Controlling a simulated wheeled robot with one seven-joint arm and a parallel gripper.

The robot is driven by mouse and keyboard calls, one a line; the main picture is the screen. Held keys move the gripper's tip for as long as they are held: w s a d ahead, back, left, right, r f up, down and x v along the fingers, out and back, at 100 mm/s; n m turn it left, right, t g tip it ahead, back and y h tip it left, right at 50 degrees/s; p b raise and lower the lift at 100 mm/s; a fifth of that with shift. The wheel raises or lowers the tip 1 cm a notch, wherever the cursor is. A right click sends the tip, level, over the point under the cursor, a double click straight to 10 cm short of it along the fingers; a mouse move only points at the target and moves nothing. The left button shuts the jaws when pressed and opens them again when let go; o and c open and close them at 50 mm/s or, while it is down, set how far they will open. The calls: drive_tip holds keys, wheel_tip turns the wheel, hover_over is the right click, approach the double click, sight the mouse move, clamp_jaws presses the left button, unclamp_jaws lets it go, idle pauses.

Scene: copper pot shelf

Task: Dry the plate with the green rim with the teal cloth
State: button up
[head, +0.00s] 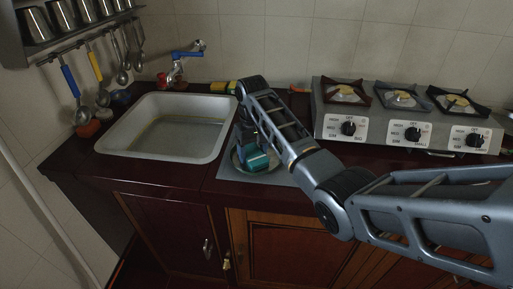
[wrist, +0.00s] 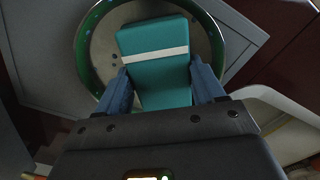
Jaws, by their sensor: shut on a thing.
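The teal cloth (wrist: 155,75) is a folded, block-like pad with a white band across it. My gripper (wrist: 160,72) is shut on the teal cloth, one blue finger on each side. The plate with the green rim (wrist: 86,62) lies under the cloth, which covers its middle. I cannot tell whether cloth and plate touch. A few small dark spots show on the plate left of the cloth. In the head view, the cloth (head: 258,161) shows over the plate beside the sink, and my arm partly hides the plate.
The plate lies on a grey mat (head: 229,174) on the dark red counter. A white sink (head: 215,150) is to the left, with a blue-handled tap (head: 185,55) behind it. A stove (head: 400,128) with several burners stands at the right. Utensils hang on the left wall.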

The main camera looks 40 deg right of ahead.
drive_tip(key=shift+w+d+r+b, duration=0.1)
drive_tip(key=shift+d+b, duration=0.1)
drive_tip(key=shift+d, duration=0.8)
drive_tip(key=shift+w+d+r+b, duration=0.1)
drive_tip(key=shift+d+b, duration=0.05)
drive_tip(key=shift+d, duration=0.8)
drive_tip(key=shift+s+a+f+p, duration=0.1)
drive_tip(key=shift+a+p, duration=0.1)
drive_tip(key=shift+a, duration=0.8)
drive_tip(key=shift+s+a+f+p, duration=0.1)
drive_tip(key=shift+a+p, duration=0.05)
drive_tip(key=shift+a, duration=0.85)
drive_tip(key=shift+r, duration=3.05)
drive_tip(key=shift+r, duration=1.5)
